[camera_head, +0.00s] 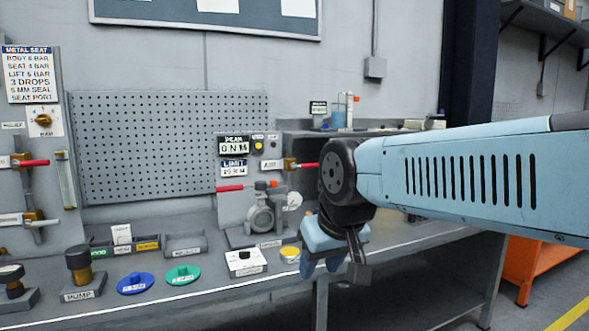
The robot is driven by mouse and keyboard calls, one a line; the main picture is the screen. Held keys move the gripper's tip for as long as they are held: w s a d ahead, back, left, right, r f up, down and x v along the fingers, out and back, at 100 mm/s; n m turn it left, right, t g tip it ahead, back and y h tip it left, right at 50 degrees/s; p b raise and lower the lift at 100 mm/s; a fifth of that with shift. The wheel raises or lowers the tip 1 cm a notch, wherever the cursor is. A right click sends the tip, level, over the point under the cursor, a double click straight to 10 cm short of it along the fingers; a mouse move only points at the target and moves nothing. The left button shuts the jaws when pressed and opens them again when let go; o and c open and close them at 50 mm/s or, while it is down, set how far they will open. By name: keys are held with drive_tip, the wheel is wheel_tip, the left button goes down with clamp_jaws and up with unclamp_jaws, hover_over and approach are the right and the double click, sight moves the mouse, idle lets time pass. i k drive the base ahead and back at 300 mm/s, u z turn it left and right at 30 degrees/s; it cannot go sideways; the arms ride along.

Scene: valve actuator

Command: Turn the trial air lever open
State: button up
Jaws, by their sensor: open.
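A red lever (305,165) on a small brass valve (290,164) sticks out to the right, roughly level, beside a small white label that seems to read AIR (271,164). Its right end comes close to my dark wrist joint in the picture. Another red lever (230,188) lies level lower left, by the grey valve body (262,215). My gripper (322,266) hangs below my wrist in front of the bench's front edge, pointing down, open and empty. It is lower than the air lever and apart from it. My arm hides what lies behind it on the right.
Blue disc (135,283), green disc (183,274), a white-topped box (245,262) and a yellow-rimmed round piece (290,254) stand on the bench near my gripper. The PUMP knob (79,263) is at left. A display panel (233,146) stands above the valve.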

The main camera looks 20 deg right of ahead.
sight(293, 166)
drive_tip(key=k, duration=0.4)
drive_tip(key=z, duration=0.35)
drive_tip(key=i, duration=1.45)
drive_tip(key=u, duration=0.3)
